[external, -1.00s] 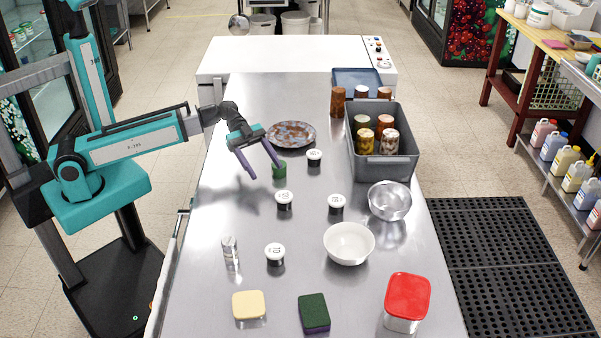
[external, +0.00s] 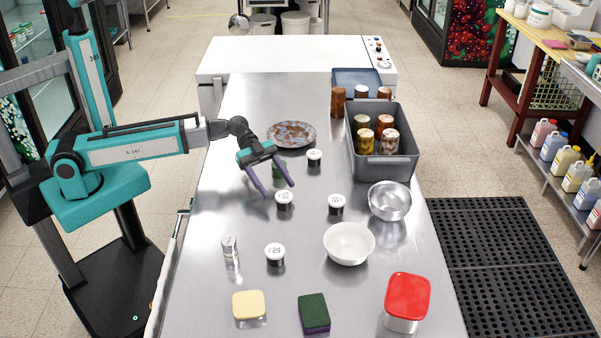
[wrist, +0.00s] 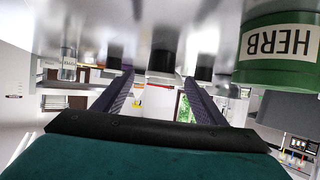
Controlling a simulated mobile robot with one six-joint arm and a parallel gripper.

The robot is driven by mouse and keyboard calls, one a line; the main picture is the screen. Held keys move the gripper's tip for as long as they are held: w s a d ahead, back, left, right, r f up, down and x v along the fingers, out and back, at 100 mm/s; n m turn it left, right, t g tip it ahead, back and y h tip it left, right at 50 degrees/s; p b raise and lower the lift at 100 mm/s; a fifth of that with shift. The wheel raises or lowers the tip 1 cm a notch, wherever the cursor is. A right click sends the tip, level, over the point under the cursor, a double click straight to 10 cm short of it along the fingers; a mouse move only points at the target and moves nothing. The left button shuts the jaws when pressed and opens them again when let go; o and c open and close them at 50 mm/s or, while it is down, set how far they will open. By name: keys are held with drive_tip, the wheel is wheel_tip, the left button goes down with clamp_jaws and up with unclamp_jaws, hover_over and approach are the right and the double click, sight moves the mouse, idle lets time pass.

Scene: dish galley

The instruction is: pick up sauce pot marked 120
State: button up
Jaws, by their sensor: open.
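Several small black sauce pots with white lids stand on the steel counter: a near-left one (external: 275,254), one by my gripper (external: 284,201), one to its right (external: 336,204) and a far one (external: 314,158). Their lid marks are too small to read surely, so I cannot tell which is 120. My gripper (external: 278,190) is open and empty, its fingers pointing down toward the pot by it. In the upside-down wrist view, a dark pot (wrist: 163,61) shows between and beyond my fingers (wrist: 160,78). Whether they straddle it is unclear.
A green jar marked HERB (wrist: 276,47) is close beside my gripper. A speckled plate (external: 291,134), grey bin (external: 383,167), steel bowl (external: 389,201), white bowl (external: 349,244), shaker (external: 230,254), sponges and red-lidded tub (external: 407,300) share the counter.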

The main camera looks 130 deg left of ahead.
sight(282, 194)
drive_tip(key=shift+p+x, duration=0.8)
drive_tip(key=shift+x, duration=1.8)
drive_tip(key=shift+f, duration=0.1)
drive_tip(key=c, duration=1.1)
drive_tip(key=shift+r, duration=0.2)
drive_tip(key=shift+c, duration=0.2)
